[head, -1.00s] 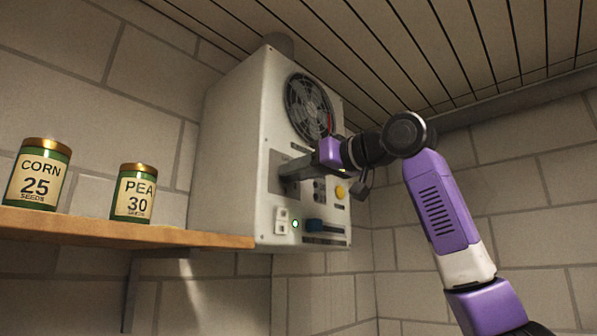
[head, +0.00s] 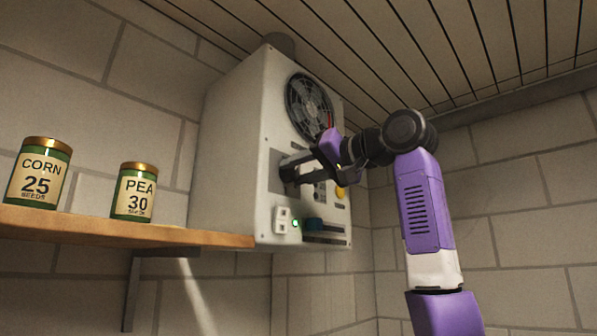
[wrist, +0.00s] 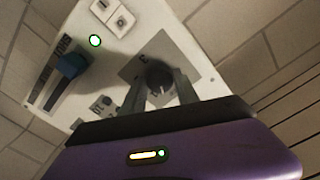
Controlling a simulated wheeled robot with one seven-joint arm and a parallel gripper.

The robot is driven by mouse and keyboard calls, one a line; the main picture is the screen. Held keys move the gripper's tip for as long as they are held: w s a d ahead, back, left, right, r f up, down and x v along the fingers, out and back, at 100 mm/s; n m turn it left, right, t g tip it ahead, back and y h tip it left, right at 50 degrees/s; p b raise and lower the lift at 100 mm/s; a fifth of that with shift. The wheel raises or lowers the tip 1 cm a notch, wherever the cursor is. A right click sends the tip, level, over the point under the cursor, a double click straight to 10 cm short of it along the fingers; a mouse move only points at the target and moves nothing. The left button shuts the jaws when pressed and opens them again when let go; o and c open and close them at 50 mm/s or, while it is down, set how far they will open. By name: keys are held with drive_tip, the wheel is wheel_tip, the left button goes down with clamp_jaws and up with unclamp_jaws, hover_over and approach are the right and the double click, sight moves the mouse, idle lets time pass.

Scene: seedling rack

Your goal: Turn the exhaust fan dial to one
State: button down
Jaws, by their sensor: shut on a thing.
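The exhaust fan dial (wrist: 160,78) is a dark round knob on a grey plate (wrist: 133,68) on the front of the white fan box (head: 235,150). In the wrist view my gripper (wrist: 160,92) is shut on the dial, one finger on each side of it. A mark that looks like a 3 shows on the plate beyond the dial; the other marks and the dial's pointer are hidden or too small to read. In the head view my gripper (head: 290,170) reaches the box from the right and covers the dial.
The fan grille (head: 309,105) is above the dial. A blue slider (wrist: 72,65), a lit green lamp (wrist: 95,40), white switches (wrist: 112,14) and a yellow button (head: 341,193) are nearby. Corn (head: 38,175) and pea (head: 134,192) tins stand on a wooden shelf (head: 120,232) at left.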

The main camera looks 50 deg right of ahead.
drive_tip(key=m, duration=0.5)
drive_tip(key=shift+m, duration=0.4)
idle(0.4)
drive_tip(key=c, duration=0.9)
unclamp_jaws()
drive_tip(key=s+b, duration=0.3)
drive_tip(key=s, duration=0.4)
drive_tip(key=shift+s+d, duration=0.15)
drive_tip(key=shift+s, duration=0.25)
